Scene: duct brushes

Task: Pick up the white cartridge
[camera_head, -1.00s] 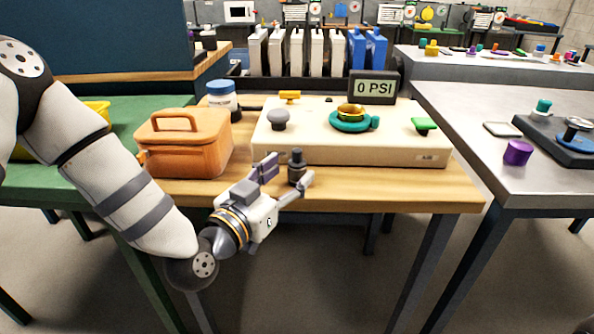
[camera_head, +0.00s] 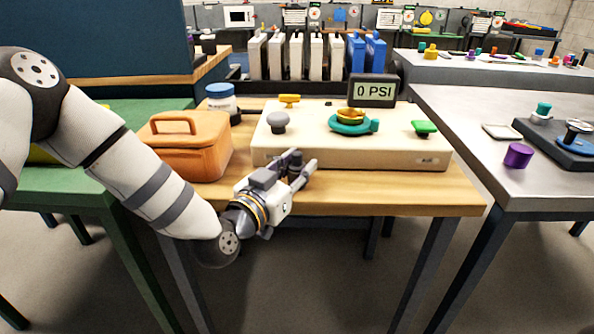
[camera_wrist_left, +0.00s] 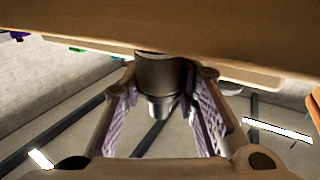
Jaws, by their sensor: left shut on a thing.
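Several white cartridges (camera_head: 296,56) stand upright in a dark rack (camera_head: 300,86) at the back of the wooden table, beside blue ones (camera_head: 375,54). My left gripper (camera_head: 303,168) is at the table's front edge, well in front of them. It is shut on a small dark grey cylindrical piece (camera_head: 296,158), mostly hidden by the fingers in the head view. In the left wrist view the dark piece (camera_wrist_left: 163,76) sits between the finger pads of the left gripper (camera_wrist_left: 165,100). My right gripper is not in view.
A beige panel (camera_head: 390,155) with a teal ring valve (camera_head: 353,128) and knobs lies behind the gripper. An orange case (camera_head: 180,158) stands to its left. A pressure display (camera_head: 373,90) reads 0 PSI. The wooden table (camera_head: 420,190) is clear at front right.

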